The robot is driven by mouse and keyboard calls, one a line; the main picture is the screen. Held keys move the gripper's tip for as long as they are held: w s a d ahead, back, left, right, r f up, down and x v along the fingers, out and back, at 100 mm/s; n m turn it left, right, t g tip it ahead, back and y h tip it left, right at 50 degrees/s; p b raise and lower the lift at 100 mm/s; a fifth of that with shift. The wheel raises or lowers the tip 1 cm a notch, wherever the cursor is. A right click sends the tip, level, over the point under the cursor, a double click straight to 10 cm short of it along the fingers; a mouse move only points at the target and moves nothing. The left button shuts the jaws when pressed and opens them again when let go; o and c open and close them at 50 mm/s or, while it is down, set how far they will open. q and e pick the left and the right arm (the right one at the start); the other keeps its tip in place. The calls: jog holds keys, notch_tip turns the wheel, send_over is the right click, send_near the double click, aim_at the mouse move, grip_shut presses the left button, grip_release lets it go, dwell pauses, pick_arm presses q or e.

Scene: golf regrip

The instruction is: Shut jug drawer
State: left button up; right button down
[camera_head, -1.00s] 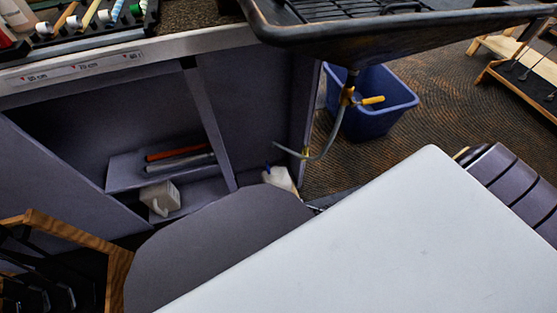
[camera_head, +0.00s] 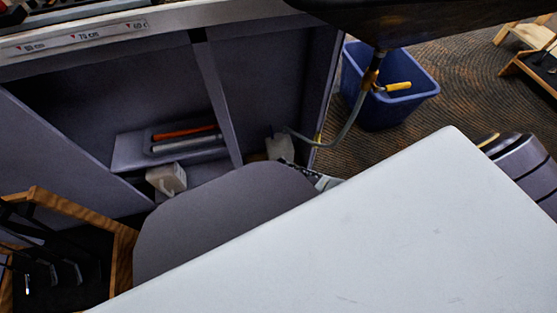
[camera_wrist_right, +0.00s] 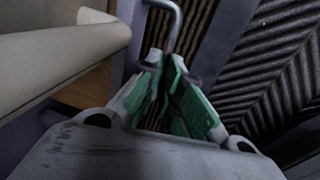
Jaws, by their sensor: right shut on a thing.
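In the head view, a white jug (camera_head: 168,179) stands low in the open grey cabinet (camera_head: 90,110), beside a grey tray (camera_head: 130,152) holding a red-orange tool and a grey one. Another pale container (camera_head: 280,147) sits right of the divider, partly hidden. I cannot clearly make out a drawer front. In the right wrist view, my right gripper (camera_wrist_right: 170,62), with green finger pads, is closed at the lower end of a bent grey metal bar (camera_wrist_right: 174,18). What the bar is fixed to is unclear. My left gripper is not in view.
A blue bin (camera_head: 385,108) stands on the patterned carpet right of the cabinet. A bent pipe (camera_head: 350,122) hangs from a dark basin (camera_head: 440,25). A wooden-framed rack (camera_head: 122,265) is at lower left. A large pale form (camera_wrist_right: 55,58) fills the wrist view's upper left.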

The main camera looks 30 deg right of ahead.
jog(key=shift+w+d+r, duration=0.1)
jog(key=shift+w+d, duration=0.1)
jog(key=shift+w, duration=0.1)
jog(key=c, duration=1.6)
grip_release()
jog(key=shift+o, duration=0.2)
jog(key=shift+s+a+r, duration=0.15)
notch_tip(320, 180, up, 11)
jog(key=s, duration=0.2)
jog(key=shift+a+r, duration=0.15)
jog(key=shift+a, duration=0.05)
